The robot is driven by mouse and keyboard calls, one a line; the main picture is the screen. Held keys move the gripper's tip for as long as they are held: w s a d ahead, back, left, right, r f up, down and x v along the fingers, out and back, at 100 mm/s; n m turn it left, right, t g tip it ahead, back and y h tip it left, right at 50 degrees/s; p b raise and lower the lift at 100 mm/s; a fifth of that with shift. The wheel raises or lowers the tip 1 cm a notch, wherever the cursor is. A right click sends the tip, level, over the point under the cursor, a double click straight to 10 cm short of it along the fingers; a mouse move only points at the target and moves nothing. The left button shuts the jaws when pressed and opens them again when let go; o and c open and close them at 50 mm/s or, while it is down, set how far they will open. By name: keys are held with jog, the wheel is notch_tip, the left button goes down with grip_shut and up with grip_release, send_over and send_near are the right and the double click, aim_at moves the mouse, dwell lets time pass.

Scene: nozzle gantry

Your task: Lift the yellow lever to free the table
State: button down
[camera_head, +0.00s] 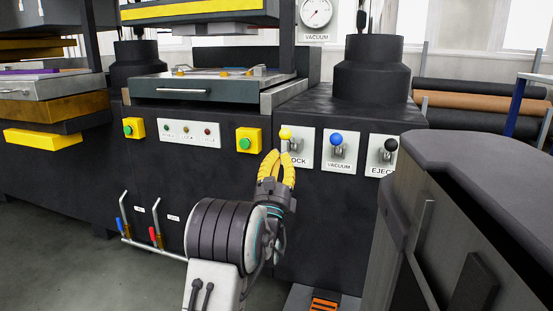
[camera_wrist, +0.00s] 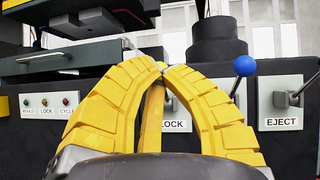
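The yellow lever (camera_head: 285,133) has a round yellow knob and sits on the white LOCK plate (camera_head: 301,149) on the dark machine's front. My gripper (camera_head: 279,153) has yellow ribbed fingers and is just below the knob in the head view. In the wrist view my gripper (camera_wrist: 163,68) has its fingertips drawn together, with a narrow yellow strip between the fingers. They cover most of the LOCK plate (camera_wrist: 175,125), and I cannot make out the lever knob there. I see nothing clearly held. The table (camera_head: 215,90) with a metal handle lies under the yellow-edged upper press part.
The blue VACUUM lever (camera_head: 337,139) and black EJECT lever (camera_head: 390,145) are to the right of the LOCK plate. A grey counter (camera_head: 470,180) fills the right foreground. Floor shows at lower left.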

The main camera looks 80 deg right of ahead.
jog(key=shift+w+a+r, duration=0.1)
jog(key=shift+a+r, duration=0.1)
jog(key=shift+a, duration=0.6)
jog(key=shift+w+a+r, duration=0.1)
jog(key=shift+a+r, duration=0.05)
jog(key=shift+a, duration=0.6)
